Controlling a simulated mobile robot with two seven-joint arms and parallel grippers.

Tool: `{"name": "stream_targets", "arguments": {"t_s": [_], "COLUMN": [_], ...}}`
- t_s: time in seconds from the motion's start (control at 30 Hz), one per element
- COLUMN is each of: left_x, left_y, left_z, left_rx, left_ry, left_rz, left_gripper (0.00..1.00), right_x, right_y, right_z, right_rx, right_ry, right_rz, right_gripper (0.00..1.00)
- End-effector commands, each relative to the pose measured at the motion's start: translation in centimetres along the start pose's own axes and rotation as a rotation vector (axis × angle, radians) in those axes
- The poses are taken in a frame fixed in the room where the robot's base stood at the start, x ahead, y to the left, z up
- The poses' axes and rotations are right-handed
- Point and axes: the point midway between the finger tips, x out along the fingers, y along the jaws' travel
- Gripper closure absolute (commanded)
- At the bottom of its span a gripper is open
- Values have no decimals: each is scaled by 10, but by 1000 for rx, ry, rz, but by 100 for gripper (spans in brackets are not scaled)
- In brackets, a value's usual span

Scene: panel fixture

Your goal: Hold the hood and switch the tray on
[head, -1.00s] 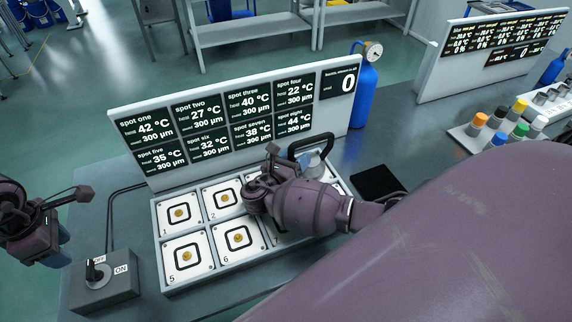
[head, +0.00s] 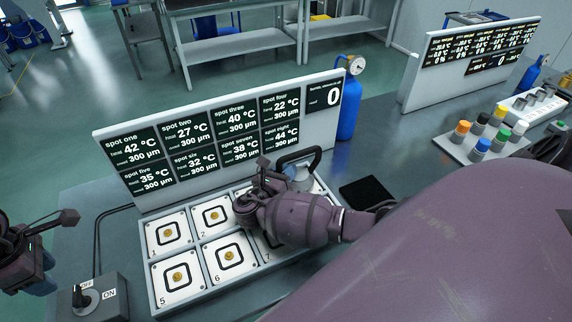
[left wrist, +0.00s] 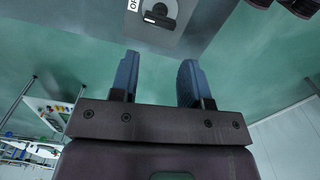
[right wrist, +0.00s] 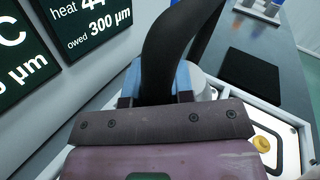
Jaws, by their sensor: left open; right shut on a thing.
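The hood (head: 300,173) is a pale cover with a black loop handle (head: 311,153), standing over the right part of the tray. My right gripper (right wrist: 158,82) is shut on that handle; its arm hides much of the hood in the head view. The tray (head: 155,287) is a pale panel of numbered square plates with small gold discs. Its switch box (head: 103,310) stands at the front left, with a black knob (head: 84,297) that seems turned toward OFF. My left gripper (left wrist: 159,78) is open and empty, left of the box. The box (left wrist: 185,38) also shows beyond its fingers.
A readout board (head: 215,145) stands behind the tray, with a blue gas bottle (head: 348,108) at its right end. A black pad (head: 363,193) and a rack of coloured-cap bottles (head: 463,150) lie to the right. A cable runs behind the switch box.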

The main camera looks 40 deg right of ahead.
Motion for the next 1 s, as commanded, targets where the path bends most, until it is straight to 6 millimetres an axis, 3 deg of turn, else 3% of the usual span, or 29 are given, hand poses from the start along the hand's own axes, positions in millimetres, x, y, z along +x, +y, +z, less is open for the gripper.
{"name": "stream_targets", "arguments": {"t_s": [0.53, 0.7, 1.0], "left_x": [0, -13, -22], "left_y": [0, 8, 7], "left_z": [0, -4, -5], "left_rx": [0, 8, -337], "left_ry": [0, 20, 20], "left_rz": [1, 25, 27], "left_gripper": [62, 62, 62], "right_x": [0, 0, 0], "right_y": [0, 0, 0], "right_z": [0, -1, -1], "right_rx": [-3, -3, -3], "right_ry": [0, 0, 1], "right_rz": [-1, -1, -1], "right_gripper": [100, 100, 100]}}
